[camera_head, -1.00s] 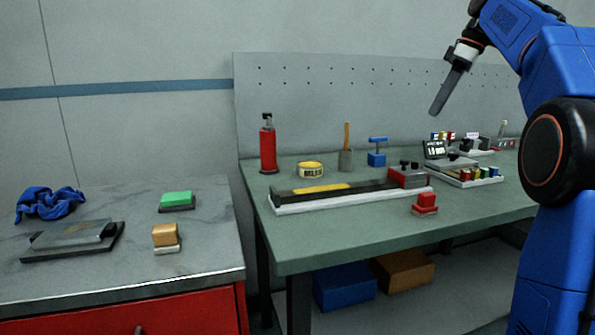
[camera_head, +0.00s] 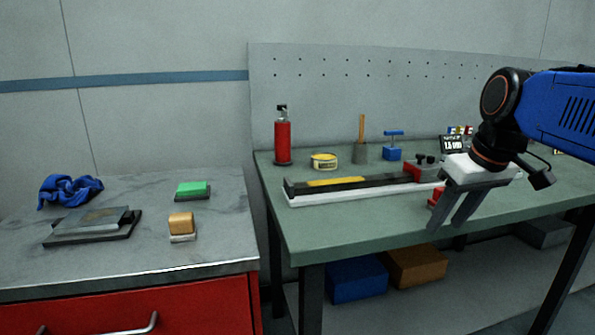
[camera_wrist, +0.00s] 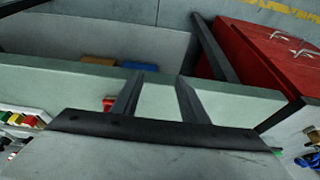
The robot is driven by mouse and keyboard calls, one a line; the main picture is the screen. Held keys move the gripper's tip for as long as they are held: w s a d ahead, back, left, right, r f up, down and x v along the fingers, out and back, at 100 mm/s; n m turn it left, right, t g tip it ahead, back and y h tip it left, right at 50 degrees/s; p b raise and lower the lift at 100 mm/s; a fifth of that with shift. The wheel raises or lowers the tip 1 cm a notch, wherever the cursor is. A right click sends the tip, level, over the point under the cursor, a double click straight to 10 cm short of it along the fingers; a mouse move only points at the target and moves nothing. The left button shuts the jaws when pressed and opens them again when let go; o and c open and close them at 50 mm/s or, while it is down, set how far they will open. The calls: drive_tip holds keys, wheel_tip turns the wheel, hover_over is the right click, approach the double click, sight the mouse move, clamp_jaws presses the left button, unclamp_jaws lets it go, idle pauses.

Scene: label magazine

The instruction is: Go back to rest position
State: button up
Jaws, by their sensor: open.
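My gripper (camera_head: 455,222) is open and empty, with its two dark fingers pointing down at the front edge of the green workbench (camera_head: 350,240) in the head view. In the wrist view my gripper (camera_wrist: 158,80) shows its two fingers apart with nothing between them. A red block (camera_head: 436,198) on the bench is partly hidden behind the gripper in the head view. It also shows in the wrist view (camera_wrist: 108,103), left of the fingers.
A long tray (camera_head: 345,194), a red bottle (camera_head: 283,140), a yellow tape roll (camera_head: 324,161) and a blue clamp-like tool (camera_head: 392,152) stand on the bench. A red cabinet (camera_head: 190,310) with a grey top is at left. Blue (camera_head: 357,280) and orange (camera_head: 415,266) boxes sit below.

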drive_tip(key=s+f+m, duration=0.1)
drive_tip(key=s+f, duration=0.6)
drive_tip(key=f, duration=0.2)
drive_tip(key=s+a+f+m+t+h, duration=0.1)
drive_tip(key=s+f, duration=0.5)
drive_tip(key=f, duration=0.4)
drive_tip(key=shift+s+m, duration=0.35)
drive_tip(key=shift+m, duration=0.05)
idle(0.5)
